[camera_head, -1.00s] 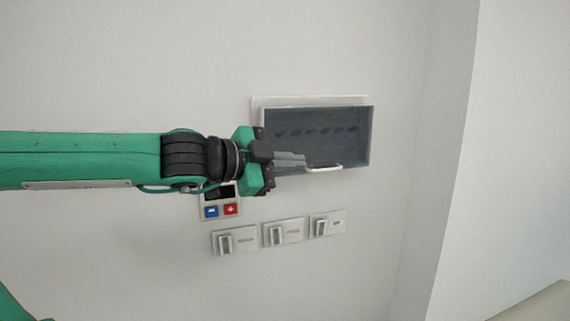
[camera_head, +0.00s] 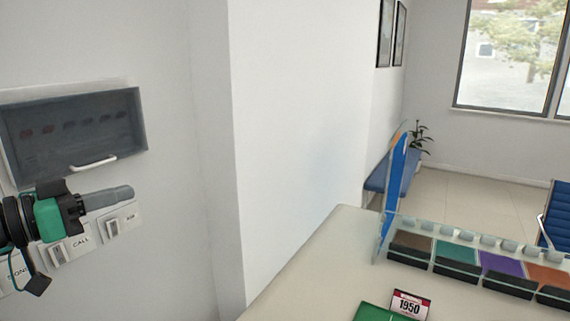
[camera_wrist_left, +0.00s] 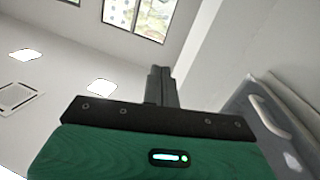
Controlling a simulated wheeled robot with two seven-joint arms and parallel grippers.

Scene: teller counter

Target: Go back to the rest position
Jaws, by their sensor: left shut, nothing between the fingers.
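My left gripper (camera_head: 108,196) comes in from the left edge in the head view. Its fingers are together with nothing between them, pointing right. They are in front of the wall just below a grey wall panel (camera_head: 45,145) with a light handle (camera_head: 94,163). The panel looks closed. In the left wrist view my left gripper (camera_wrist_left: 162,72) shows its dark fingers side by side, and the grey panel (camera_wrist_left: 240,115) with its handle (camera_wrist_left: 270,116) is at the right. My right gripper is in neither view.
Wall switches, one marked CALL (camera_head: 82,242), sit below the panel, partly behind my gripper. A wall corner (camera_head: 235,160) stands to the right. Further right is a counter (camera_head: 310,260) with a glass-topped tray row (camera_head: 450,265), a blue board (camera_head: 393,185) and a 1950 card (camera_head: 409,305).

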